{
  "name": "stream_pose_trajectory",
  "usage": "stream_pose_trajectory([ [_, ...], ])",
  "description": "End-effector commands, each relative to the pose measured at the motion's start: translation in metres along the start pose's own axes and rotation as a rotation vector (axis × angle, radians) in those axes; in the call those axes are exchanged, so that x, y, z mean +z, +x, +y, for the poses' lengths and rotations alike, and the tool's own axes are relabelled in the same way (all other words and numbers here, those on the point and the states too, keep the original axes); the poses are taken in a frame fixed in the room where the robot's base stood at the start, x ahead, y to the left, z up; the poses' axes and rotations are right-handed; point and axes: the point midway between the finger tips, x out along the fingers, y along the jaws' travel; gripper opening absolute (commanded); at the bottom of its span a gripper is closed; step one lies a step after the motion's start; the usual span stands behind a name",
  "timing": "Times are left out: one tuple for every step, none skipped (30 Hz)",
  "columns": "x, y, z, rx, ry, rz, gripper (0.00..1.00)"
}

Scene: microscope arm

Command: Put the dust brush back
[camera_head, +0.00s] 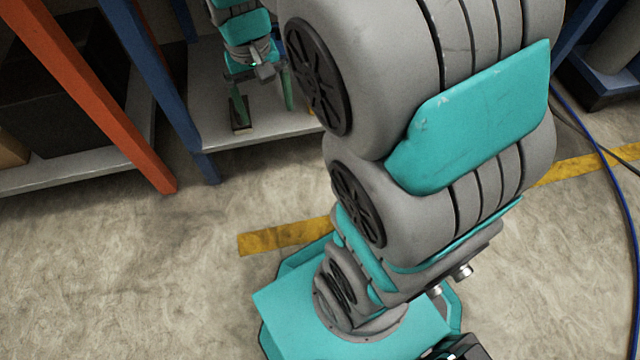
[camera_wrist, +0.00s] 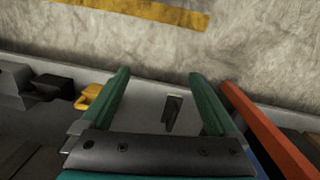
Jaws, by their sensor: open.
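My gripper (camera_head: 265,112) is open over a grey shelf board (camera_head: 215,128). Its two green fingers point down, and they also show in the wrist view (camera_wrist: 160,76), spread well apart. A small dark, narrow object (camera_wrist: 172,113) lies on the board in the wrist view, between the finger lines and nearer the right finger. It may be the dust brush, but it is too small and dark to be sure. In the head view a dark piece (camera_head: 240,127) shows beside the left finger. Nothing is visibly held.
An orange post (camera_wrist: 258,122) stands close to the right finger in the wrist view. A yellow part (camera_wrist: 92,95) and black items (camera_wrist: 52,84) lie left. A blue post (camera_head: 165,90) rises beside the shelf. The concrete floor (camera_head: 110,270) is clear in front.

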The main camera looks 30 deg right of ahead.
Motion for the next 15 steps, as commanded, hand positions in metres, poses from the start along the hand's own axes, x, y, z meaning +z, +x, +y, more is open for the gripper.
stream_pose_trajectory([
  [0.021, -0.004, 0.004, -0.005, -0.014, -0.003, 0.94],
  [0.033, -0.006, 0.006, -0.006, -0.023, -0.008, 0.94],
  [0.049, -0.006, 0.009, -0.008, -0.037, -0.018, 0.94],
  [0.061, -0.007, 0.011, -0.010, -0.047, -0.023, 0.94],
  [0.072, -0.008, 0.013, -0.011, -0.057, -0.026, 0.94],
  [0.089, -0.007, 0.016, -0.012, -0.072, -0.037, 0.94],
  [0.101, -0.006, 0.018, -0.012, -0.084, -0.044, 0.94],
  [0.112, -0.006, 0.020, -0.014, -0.095, -0.048, 0.94],
  [0.127, -0.005, 0.022, -0.015, -0.110, -0.055, 0.94],
  [0.138, -0.004, 0.024, -0.017, -0.121, -0.061, 0.94],
  [0.148, -0.003, 0.025, -0.018, -0.132, -0.066, 0.94],
  [0.160, -0.001, 0.027, -0.020, -0.145, -0.072, 0.94],
  [0.168, 0.000, 0.028, -0.021, -0.155, -0.075, 0.94],
  [0.175, 0.001, 0.029, -0.022, -0.164, -0.077, 0.94],
  [0.183, 0.003, 0.030, -0.022, -0.174, -0.081, 0.94],
])
